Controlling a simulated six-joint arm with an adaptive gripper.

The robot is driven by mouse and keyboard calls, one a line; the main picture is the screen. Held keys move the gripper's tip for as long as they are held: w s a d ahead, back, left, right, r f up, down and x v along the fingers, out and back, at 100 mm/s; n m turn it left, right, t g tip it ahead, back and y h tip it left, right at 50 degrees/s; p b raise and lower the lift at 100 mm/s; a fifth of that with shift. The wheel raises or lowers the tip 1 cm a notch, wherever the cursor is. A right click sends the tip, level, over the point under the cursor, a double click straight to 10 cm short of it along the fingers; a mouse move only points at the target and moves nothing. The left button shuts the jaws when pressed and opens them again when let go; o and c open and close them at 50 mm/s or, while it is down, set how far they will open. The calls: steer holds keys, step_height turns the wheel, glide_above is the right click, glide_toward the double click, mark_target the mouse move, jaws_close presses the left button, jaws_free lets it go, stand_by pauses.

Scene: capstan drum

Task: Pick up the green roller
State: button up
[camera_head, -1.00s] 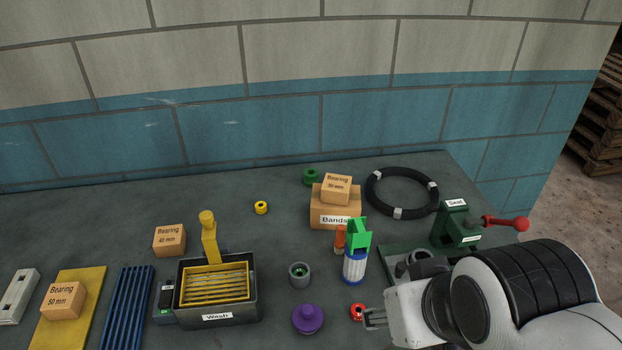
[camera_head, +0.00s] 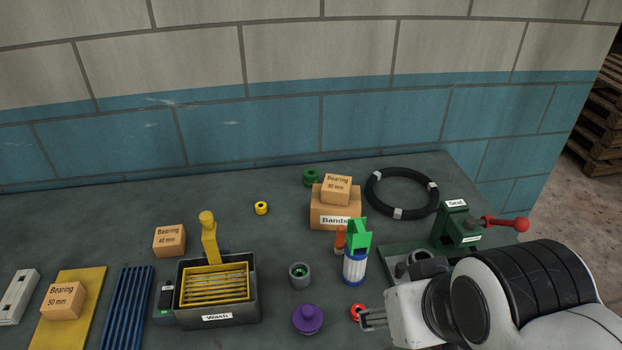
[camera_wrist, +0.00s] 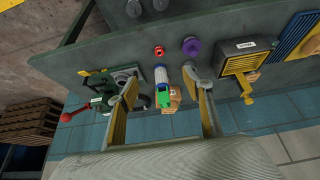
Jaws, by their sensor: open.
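The green roller (camera_head: 311,177) is a small dark green ring-like piece at the back of the bench, just behind and left of the cardboard Bands box (camera_head: 334,216). I cannot make it out in the wrist view. My gripper (camera_head: 367,318) is at the front right of the bench, beside the small red roller (camera_head: 357,312) and well in front of the green roller. In the wrist view its two fingers are spread wide apart with nothing held between them.
A blue-and-white bottle with a green top (camera_head: 355,262) and an orange piece (camera_head: 340,239) stand before the Bands box. A black coil (camera_head: 384,208) lies right of it. A yellow roller (camera_head: 261,208) is left. The bench behind the Wash tray (camera_head: 217,318) is mostly clear.

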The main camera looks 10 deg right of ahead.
steer(key=w+a+r+t+y, duration=0.1)
steer(key=w+a+r+t, duration=0.2)
steer(key=w, duration=0.6)
steer(key=w+a+r+y, duration=0.1)
steer(key=w+a+r, duration=0.35)
steer(key=w, duration=0.35)
steer(key=w+a+r+t+y, duration=0.1)
steer(key=w+a+r+t, duration=0.2)
steer(key=w, duration=0.6)
steer(key=w+a+r+m+t+h, duration=0.1)
steer(key=w+a+r+m+t, duration=0.1)
steer(key=w, duration=1.7)
steer(key=w+d+f+m+h, duration=0.2)
steer(key=w+f+m+h, duration=0.3)
steer(key=w+f, duration=0.55)
steer(key=f+g+h, duration=0.1)
steer(key=f+h, duration=0.1)
steer(key=f, duration=0.4)
steer(key=d+f+m+g+h, duration=0.1)
steer(key=f+h, duration=0.1)
steer(key=f, duration=0.4)
steer(key=d+f+m+g+h, duration=0.1)
steer(key=f+g+h, duration=0.1)
steer(key=f, duration=0.4)
steer(key=shift+s+d+f, duration=0.15)
steer(key=shift+s+f, duration=0.05)
steer(key=shift+s, duration=0.1)
steer(key=shift+s+f+g, duration=0.2)
steer(key=shift+f+g, duration=0.1)
steer(key=shift+f, duration=0.1)
